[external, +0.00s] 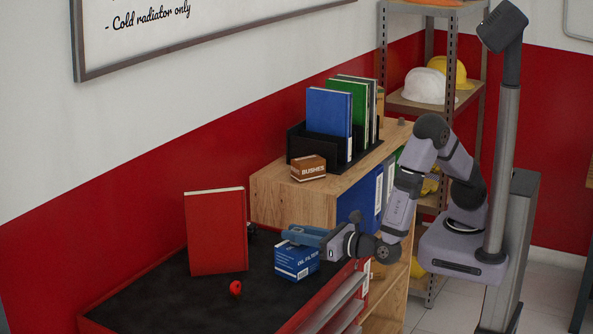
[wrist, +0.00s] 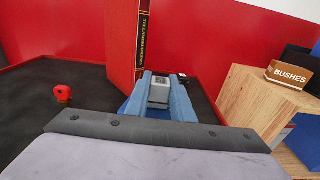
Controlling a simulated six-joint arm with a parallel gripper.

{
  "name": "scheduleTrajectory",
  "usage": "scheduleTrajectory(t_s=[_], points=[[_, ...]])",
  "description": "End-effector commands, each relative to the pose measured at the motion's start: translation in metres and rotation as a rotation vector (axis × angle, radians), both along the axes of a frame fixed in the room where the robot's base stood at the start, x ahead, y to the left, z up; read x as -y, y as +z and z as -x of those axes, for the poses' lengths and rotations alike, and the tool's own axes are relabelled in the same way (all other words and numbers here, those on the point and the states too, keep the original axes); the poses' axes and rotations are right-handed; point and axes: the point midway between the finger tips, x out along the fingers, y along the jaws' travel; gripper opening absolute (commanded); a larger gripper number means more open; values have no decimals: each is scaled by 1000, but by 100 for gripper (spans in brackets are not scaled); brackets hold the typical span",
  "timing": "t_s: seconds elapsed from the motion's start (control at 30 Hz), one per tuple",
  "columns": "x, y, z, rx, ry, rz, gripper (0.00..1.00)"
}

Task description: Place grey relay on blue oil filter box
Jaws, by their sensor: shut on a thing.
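The blue oil filter box (external: 296,262) sits on the dark top of the red tool cabinet, beside the red book. My gripper (external: 300,235) has blue fingers and is directly above the box, at or just over its top; I cannot tell if anything touches. In the wrist view my gripper (wrist: 161,95) is shut on the grey relay (wrist: 160,88), a small grey block between the fingertips. The relay is hidden by the fingers in the external view. The box is mostly hidden under the gripper in the wrist view.
A red book (external: 216,232) stands upright just left of the box. A small red object (external: 235,288) lies in front of it. A wooden cabinet (external: 290,200) with a bushes box (external: 308,168) and a book holder stands behind. The cabinet's front left top (external: 170,305) is clear.

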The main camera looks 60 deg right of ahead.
Motion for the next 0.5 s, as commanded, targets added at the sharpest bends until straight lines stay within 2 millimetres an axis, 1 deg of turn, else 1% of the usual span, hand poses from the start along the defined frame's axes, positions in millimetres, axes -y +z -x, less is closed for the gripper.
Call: scheduleTrajectory(t_s=[0.07, 0.1, 0.13, 0.17, 0.5], points=[[0, -4, 0, 0, 0, 0, 0], [0, -2, 0, 0, 0, 0, 31], [0, -2, 0, 0, 0, 0, 38], [0, -2, 0, 0, 0, 0, 40], [0, 0, 0, 0, 0, 0, 40]])
